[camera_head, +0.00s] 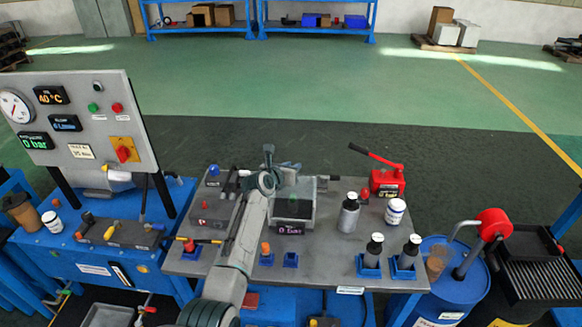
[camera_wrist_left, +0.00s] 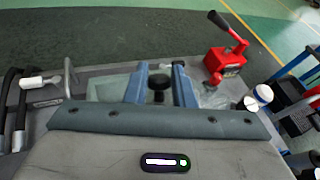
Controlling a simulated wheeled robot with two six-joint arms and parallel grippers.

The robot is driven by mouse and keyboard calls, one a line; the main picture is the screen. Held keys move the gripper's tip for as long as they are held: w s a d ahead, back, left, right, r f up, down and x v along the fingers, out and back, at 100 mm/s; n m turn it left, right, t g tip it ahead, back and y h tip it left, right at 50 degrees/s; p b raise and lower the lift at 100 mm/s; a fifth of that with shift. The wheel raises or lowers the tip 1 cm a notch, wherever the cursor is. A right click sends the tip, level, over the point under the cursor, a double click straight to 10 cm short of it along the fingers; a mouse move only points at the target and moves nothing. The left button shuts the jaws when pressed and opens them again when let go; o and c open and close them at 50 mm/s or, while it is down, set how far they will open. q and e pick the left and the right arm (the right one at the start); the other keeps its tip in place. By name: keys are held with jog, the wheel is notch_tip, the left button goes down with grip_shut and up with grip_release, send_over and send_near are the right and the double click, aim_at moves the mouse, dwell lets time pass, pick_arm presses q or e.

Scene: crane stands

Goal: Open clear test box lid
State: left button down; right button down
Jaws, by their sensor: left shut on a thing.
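The clear test box (camera_head: 307,206) stands in the middle of the grey table, with a dark inside and a small display on its front. My left gripper (camera_head: 276,168) is at the box's far left side, and its arm covers part of the box's left. In the left wrist view, the two blue-grey fingers (camera_wrist_left: 159,88) close around a small black knob (camera_wrist_left: 158,82). Clear panel (camera_wrist_left: 108,88) shows to either side of the fingers, so the knob seems to belong to the lid. How far the lid is raised cannot be told. My right gripper is not in view.
A red hand pump (camera_head: 387,181) with a long lever stands right of the box. A grey bottle (camera_head: 348,215) and a white jar (camera_head: 395,211) are near it. Two bottles stand in blue holders (camera_head: 369,268) at the front. A gauge panel (camera_head: 80,125) rises at left.

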pick_arm(q)
jog(key=shift+a, duration=0.1)
jog(key=c, duration=1.2)
grip_release()
jog(key=shift+s, duration=0.1)
jog(key=b+v, duration=0.2)
jog(key=v, duration=0.8)
jog(key=shift+s+a, duration=0.2)
jog(key=shift+s, duration=0.05)
jog(key=shift+r, duration=0.1)
